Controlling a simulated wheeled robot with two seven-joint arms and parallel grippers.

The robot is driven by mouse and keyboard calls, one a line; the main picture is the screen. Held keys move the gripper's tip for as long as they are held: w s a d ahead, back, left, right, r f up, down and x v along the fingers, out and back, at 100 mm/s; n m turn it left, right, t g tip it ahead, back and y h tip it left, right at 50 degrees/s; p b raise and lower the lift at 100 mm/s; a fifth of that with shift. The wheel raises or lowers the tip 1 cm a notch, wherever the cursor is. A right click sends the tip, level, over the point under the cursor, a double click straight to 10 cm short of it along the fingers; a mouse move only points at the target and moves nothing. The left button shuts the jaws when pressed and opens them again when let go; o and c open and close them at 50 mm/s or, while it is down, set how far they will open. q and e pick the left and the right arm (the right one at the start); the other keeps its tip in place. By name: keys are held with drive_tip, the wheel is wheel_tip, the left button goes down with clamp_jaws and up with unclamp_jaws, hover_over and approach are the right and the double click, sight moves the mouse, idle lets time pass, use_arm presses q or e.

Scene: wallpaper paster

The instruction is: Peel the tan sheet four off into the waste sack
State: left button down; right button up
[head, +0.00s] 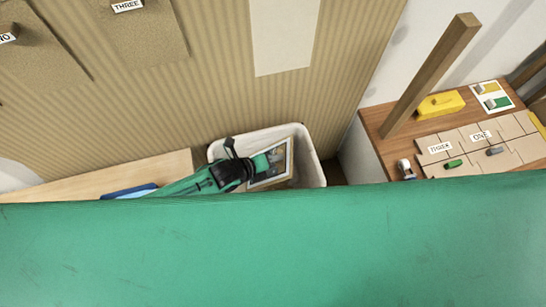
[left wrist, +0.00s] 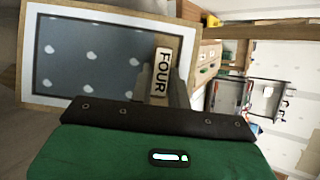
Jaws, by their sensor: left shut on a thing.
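The waste sack (head: 314,168) is a white open-topped container at the foot of the striped wall in the head view. My left gripper (head: 258,163) is over its opening, shut on sheet four. My right gripper is not in view.
A pale bare patch (head: 283,35) shows on the striped wall, with the tan sheet THREE (head: 145,45) to its left. A wooden table (head: 375,118) at right holds tan pieces, a yellow block (head: 441,104) and a wooden post (head: 430,75). A wooden surface (head: 100,175) lies left of the sack.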

use_arm(q)
drive_tip(key=shift+f, duration=0.2)
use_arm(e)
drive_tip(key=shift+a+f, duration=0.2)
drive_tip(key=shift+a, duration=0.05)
use_arm(q)
drive_tip(key=c, duration=1.3)
unclamp_jaws()
drive_tip(key=shift+o, duration=0.2)
